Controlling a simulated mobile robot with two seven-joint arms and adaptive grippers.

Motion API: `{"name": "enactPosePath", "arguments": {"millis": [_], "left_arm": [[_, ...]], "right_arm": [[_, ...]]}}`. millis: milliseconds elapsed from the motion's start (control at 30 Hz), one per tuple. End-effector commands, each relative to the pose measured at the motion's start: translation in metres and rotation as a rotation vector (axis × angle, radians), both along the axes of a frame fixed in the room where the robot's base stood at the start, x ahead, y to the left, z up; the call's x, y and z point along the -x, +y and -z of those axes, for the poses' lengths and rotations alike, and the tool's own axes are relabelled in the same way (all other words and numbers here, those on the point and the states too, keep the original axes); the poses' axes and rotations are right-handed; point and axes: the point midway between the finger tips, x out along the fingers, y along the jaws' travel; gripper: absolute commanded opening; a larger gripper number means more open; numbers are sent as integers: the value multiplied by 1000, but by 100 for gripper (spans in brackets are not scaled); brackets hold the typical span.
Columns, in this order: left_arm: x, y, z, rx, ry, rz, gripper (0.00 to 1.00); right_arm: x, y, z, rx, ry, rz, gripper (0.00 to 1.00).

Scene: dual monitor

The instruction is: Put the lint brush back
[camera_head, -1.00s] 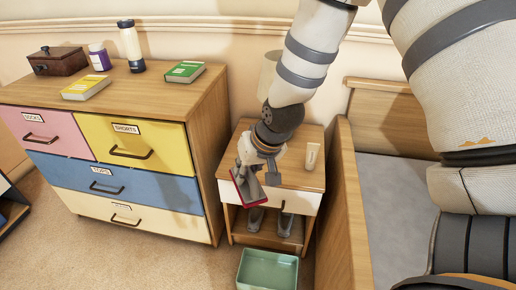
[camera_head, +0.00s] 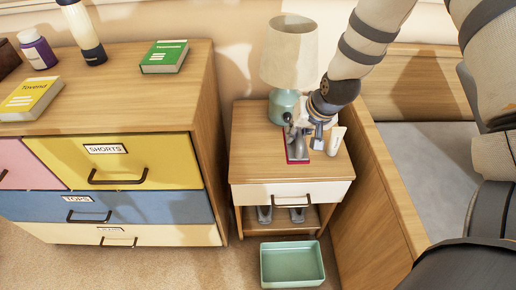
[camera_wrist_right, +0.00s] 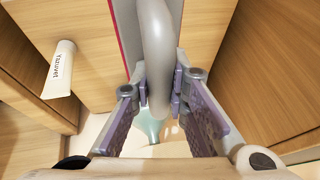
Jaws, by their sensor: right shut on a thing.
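The lint brush (camera_head: 296,150) has a flat head with a red edge and a grey handle. My right gripper (camera_head: 300,126) is shut on its handle, over the nightstand top (camera_head: 258,150). I cannot tell whether the brush touches the wood. In the right wrist view the grey handle (camera_wrist_right: 154,40) runs between the fingers of the gripper (camera_wrist_right: 160,88), with the red-edged head behind it. My left gripper is not in view.
A lamp (camera_head: 290,65) with a teal base stands behind the gripper. A white tube (camera_head: 336,140) stands to its right. A green bin (camera_head: 292,265) is on the floor. The dresser (camera_head: 110,205) is left and the bed (camera_head: 420,170) right. The nightstand's left top is clear.

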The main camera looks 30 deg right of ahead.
Motion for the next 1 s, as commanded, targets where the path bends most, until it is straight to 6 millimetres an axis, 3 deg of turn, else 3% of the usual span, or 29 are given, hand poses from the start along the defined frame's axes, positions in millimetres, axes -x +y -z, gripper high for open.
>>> {"name": "enactPosePath", "arguments": {"millis": [33,200,400,567,767,1000], "left_arm": [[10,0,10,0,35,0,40],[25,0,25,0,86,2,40],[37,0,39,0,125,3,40],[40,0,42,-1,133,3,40],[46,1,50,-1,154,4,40],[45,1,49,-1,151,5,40]], "right_arm": [[-12,6,19,3,17,-4,0],[-62,28,45,2,18,-6,0],[-94,42,84,-1,15,-2,0],[-105,46,93,-1,10,-2,0],[-108,47,127,0,12,-1,0],[-110,47,126,-1,6,-1,0]]}}
